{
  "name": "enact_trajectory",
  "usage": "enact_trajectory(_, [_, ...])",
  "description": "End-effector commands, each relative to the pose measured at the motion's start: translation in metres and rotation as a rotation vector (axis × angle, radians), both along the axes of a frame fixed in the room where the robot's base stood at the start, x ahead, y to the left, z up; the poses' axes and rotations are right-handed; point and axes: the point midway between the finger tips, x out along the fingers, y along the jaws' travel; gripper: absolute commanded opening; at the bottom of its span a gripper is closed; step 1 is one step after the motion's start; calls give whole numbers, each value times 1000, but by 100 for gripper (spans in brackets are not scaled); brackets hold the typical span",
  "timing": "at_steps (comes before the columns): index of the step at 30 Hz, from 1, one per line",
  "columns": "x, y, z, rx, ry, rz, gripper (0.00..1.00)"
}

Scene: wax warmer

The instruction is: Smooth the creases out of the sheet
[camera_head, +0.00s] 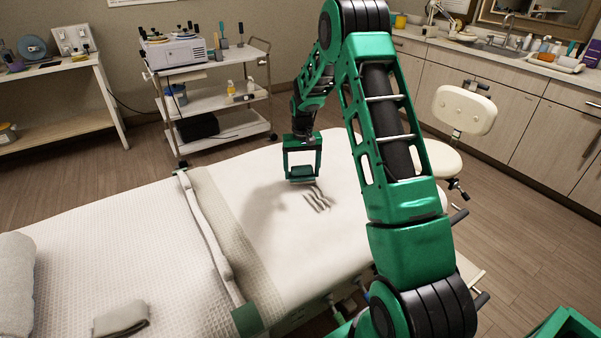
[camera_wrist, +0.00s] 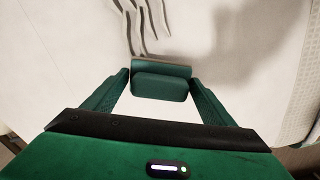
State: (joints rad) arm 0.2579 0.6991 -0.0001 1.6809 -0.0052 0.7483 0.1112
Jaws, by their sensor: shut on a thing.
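The white sheet (camera_head: 270,225) covers the right-hand part of the bed and also fills most of the wrist view (camera_wrist: 60,60). Several dark wavy creases (camera_head: 318,199) lie together on it, and they show at the top of the wrist view (camera_wrist: 147,22). My gripper (camera_head: 302,172) is over the sheet, just behind and left of the creases in the head view. It is shut on a green block-like pad (camera_wrist: 160,84), held between both fingers. The pad is close to the sheet; I cannot tell whether it touches.
A waffle-weave blanket (camera_head: 110,245) covers the bed's left part, with a folded cloth (camera_head: 122,319) on it. A rolled strip (camera_head: 207,240) lies across the bed. A white stool (camera_head: 465,109) stands to the right, a trolley (camera_head: 222,92) behind.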

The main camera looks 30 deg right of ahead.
Motion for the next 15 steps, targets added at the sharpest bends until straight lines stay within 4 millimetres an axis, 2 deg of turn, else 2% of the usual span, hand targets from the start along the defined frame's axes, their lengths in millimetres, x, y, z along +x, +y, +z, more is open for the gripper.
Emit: enact_trajectory(15, [0,0,-4,0,0,0,60])
